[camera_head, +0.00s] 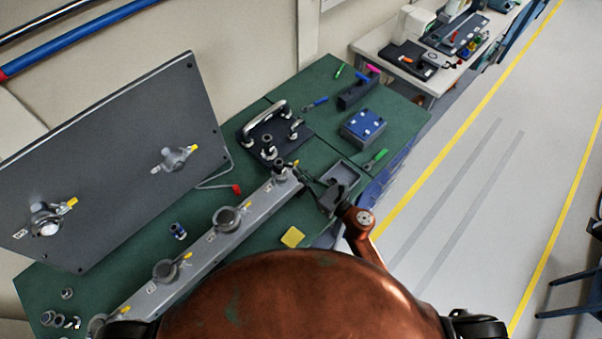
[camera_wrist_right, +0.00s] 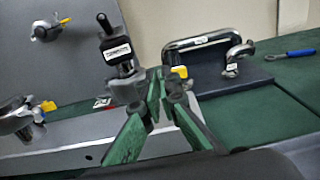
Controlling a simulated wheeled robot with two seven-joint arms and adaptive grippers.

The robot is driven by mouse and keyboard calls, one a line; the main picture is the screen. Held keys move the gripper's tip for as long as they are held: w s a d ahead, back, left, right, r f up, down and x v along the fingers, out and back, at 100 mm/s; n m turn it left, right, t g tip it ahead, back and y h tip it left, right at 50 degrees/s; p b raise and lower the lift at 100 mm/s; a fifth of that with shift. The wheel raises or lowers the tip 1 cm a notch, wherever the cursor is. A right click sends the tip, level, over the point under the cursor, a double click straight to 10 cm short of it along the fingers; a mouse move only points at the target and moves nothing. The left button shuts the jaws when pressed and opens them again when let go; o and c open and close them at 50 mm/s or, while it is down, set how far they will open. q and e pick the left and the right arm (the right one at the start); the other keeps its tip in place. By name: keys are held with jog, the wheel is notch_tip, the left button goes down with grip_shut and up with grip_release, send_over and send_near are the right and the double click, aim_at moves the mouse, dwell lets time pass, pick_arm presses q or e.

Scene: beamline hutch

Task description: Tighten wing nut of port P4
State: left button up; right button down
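A grey metal rail (camera_head: 200,262) on the green bench carries several clamped ports, each with a yellow wing nut. My right gripper (camera_head: 303,174) is at the port at the rail's far right end (camera_head: 281,171). In the wrist view this port (camera_wrist_right: 128,85) has a dark upright stem and a white label too small to read, so I cannot confirm P4. Its yellow wing nut (camera_wrist_right: 180,72) shows just behind my green-padded fingertips (camera_wrist_right: 163,86). The tips are close together; I cannot tell whether they touch the nut or hold anything. My left gripper is out of view.
A grey panel (camera_head: 110,165) with two clamped ports stands at the left. A dark plate with metal handles (camera_head: 268,132) lies just behind the gripper.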

jog(key=shift+m, duration=0.3)
jog(key=m+p, duration=0.2)
jog(key=m, duration=0.6)
jog(key=f+m+p, duration=0.1)
jog(key=m, duration=0.7)
jog(key=f+m+p, duration=0.1)
jog(key=m+p, duration=0.1)
jog(key=m, duration=0.6)
jog(key=shift+w+d+p, duration=0.3)
jog(key=shift+w+d, duration=0.05)
jog(key=shift+d, duration=0.05)
dwell(0.4)
jog(key=c, duration=2.5)
grip_release()
jog(key=shift+r, duration=0.1)
